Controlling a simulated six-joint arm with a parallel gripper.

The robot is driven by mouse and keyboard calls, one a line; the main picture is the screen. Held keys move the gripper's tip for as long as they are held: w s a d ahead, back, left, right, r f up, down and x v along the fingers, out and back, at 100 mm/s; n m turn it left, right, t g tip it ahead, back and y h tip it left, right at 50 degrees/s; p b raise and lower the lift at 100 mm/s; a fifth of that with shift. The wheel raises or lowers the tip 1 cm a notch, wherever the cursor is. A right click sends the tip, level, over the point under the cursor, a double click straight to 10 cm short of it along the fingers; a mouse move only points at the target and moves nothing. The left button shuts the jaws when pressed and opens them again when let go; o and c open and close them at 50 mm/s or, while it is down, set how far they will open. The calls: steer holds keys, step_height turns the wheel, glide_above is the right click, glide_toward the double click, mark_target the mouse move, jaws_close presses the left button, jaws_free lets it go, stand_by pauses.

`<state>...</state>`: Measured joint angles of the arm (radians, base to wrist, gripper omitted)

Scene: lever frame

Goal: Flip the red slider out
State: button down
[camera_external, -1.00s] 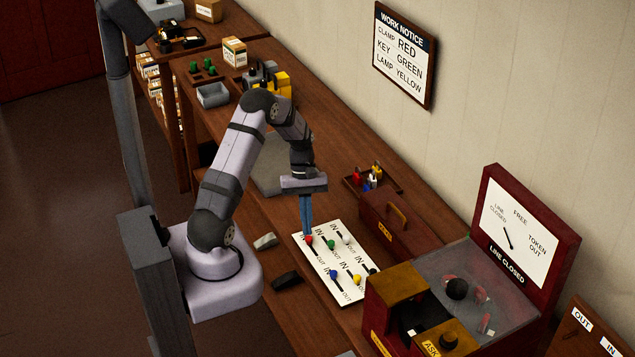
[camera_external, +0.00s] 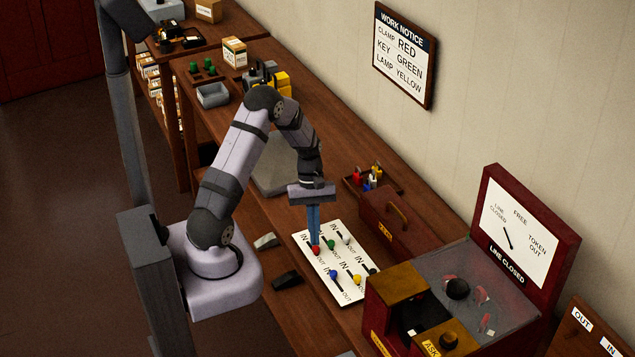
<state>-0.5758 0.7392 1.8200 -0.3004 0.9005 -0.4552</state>
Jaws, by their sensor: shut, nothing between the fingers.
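The white slider panel (camera_external: 318,276) lies on the bench with several coloured knobs in slots marked IN and OUT. The red slider (camera_external: 316,250) is at the panel's upper left, on the OUT side of its slot. My gripper (camera_external: 314,243) points straight down with its blue fingers together, tips at the red knob. I cannot tell whether they touch it. The fingers hide part of the slot and its label. The green slider (camera_external: 331,244) is just right of the fingertips. The blue slider (camera_external: 333,274) and yellow slider (camera_external: 357,280) sit lower on the panel.
A dark red toolbox (camera_external: 396,225) stands right of the panel. A red and brass machine (camera_external: 420,310) with a LINE CLOSED dial stands at the front right. A grey block (camera_external: 265,241) and a black block (camera_external: 286,280) lie left of the panel. A WORK NOTICE (camera_external: 404,55) hangs on the wall.

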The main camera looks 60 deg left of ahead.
steer(key=shift+w+a, duration=0.2)
steer(key=shift+a, duration=0.35)
steer(key=a, duration=0.2)
steer(key=w+a+r, duration=0.1)
steer(key=shift+w+a+b, duration=0.1)
steer(key=shift+a+b, duration=0.1)
steer(key=shift+b, duration=0.1)
steer(key=s+b+v, duration=0.1)
steer(key=b+v, duration=0.1)
steer(key=v, duration=0.6)
steer(key=shift+w+r, duration=0.35)
steer(key=shift+r, duration=0.1)
